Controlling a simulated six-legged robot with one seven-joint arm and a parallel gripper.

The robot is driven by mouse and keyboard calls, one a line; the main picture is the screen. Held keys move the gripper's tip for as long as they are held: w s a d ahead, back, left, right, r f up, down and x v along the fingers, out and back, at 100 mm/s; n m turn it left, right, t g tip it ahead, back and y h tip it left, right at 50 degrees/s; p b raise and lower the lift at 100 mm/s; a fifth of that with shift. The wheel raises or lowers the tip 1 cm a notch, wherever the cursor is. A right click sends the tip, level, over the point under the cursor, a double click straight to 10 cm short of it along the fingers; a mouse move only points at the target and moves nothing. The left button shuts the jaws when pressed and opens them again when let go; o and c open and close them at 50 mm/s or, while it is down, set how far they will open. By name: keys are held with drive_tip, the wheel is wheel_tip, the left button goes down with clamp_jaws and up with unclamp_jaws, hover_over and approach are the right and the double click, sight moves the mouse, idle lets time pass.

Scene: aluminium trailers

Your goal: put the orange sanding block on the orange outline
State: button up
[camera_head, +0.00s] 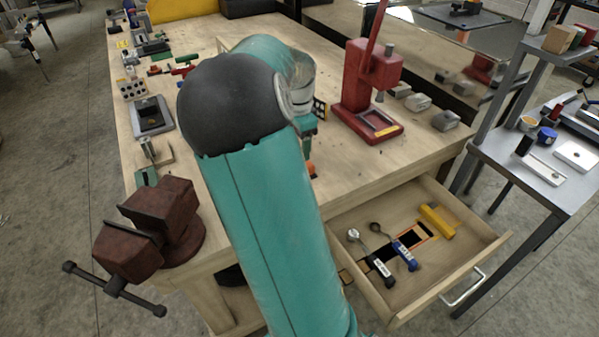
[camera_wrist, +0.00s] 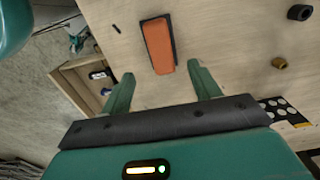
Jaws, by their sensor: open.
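The orange sanding block (camera_wrist: 159,46) lies on the wooden bench top, with a dark edge along one side. In the head view only a small orange part of it (camera_head: 311,169) shows beside my arm. My gripper (camera_wrist: 160,73) is open and empty. Its two fingers point towards the block, one on each side of its near end, without visible contact. In the head view my arm hides most of the gripper. The orange outline (camera_head: 427,229) is on the floor of the open drawer (camera_head: 452,273), partly covered by tools there.
A blue-handled tool (camera_head: 404,254), a ratchet-like tool (camera_head: 373,262) and a yellow block (camera_head: 437,221) lie in the drawer. A red press (camera_head: 366,95) stands on the bench beyond my arm. A rusty vise (camera_head: 150,235) sits at the left corner. A grey cart (camera_head: 535,180) stands right.

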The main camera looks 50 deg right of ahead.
wheel_tip(320, 180, down, 4)
drive_tip(key=shift+a+f, duration=0.1)
drive_tip(key=shift+f, duration=0.05)
wheel_tip(320, 180, down, 5)
drive_tip(key=shift+f, duration=0.1)
drive_tip(key=c, duration=1.2)
